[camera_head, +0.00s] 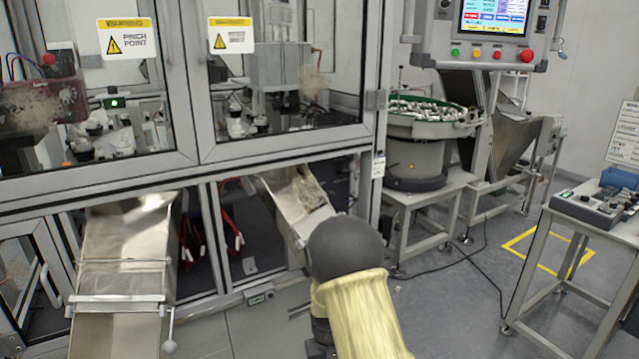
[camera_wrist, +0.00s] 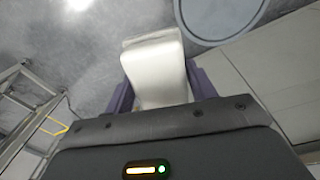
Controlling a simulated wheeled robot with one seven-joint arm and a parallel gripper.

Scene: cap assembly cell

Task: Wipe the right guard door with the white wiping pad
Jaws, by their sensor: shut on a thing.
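The right guard door (camera_head: 285,143) is a framed glass panel on the machine in the head view, with a warning label on its upper left. Brownish smudges (camera_head: 316,85) show on its glass, right of centre. My gripper (camera_wrist: 160,75) is shut on the white wiping pad (camera_wrist: 155,65) in the wrist view, with a dark purple finger on each side of the pad. The pad's far end touches nothing that I can make out. The gripper and pad are not visible in the head view, where my arm shows at the bottom centre, below the door.
The left guard door (camera_head: 100,175) carries brown smudges too. Metal chutes (camera_head: 125,250) stick out below the doors. A control panel (camera_head: 490,65) hangs at upper right, above a round feeder bowl (camera_head: 415,120). A side table (camera_head: 590,215) stands at right, with open floor before it.

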